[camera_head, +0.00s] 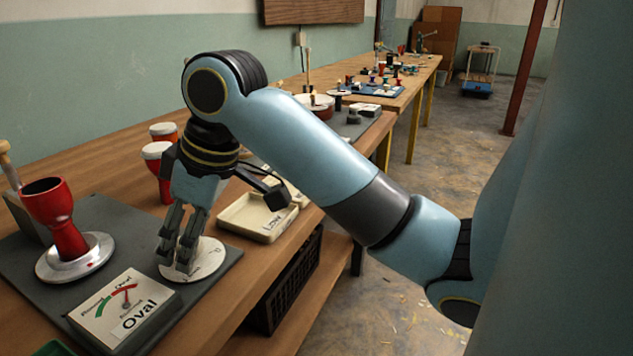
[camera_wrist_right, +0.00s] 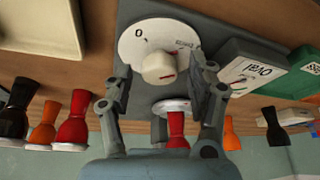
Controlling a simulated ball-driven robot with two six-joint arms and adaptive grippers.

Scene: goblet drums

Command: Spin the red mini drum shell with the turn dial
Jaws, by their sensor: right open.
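The red mini drum shell (camera_head: 62,228) stands upright on a round silver turntable (camera_head: 45,270) at the left of the head view. In the right wrist view, the shell (camera_wrist_right: 176,128) is partly seen beyond the fingers. The turn dial is a white marked disc (camera_head: 209,262) lying on the grey board. Its white knob (camera_wrist_right: 158,67) with a red mark shows in the right wrist view. My right gripper (camera_head: 178,258) points down over the dial. It is open, with one finger on each side of the knob (camera_wrist_right: 162,78). Whether the fingers touch it is unclear. My left gripper is out of view.
A gauge box labelled Oval (camera_head: 125,308) sits at the board's front edge. A cream tray labelled Low (camera_head: 245,222) lies to the right. A wooden-handled tool (camera_head: 8,165) stands beside the shell.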

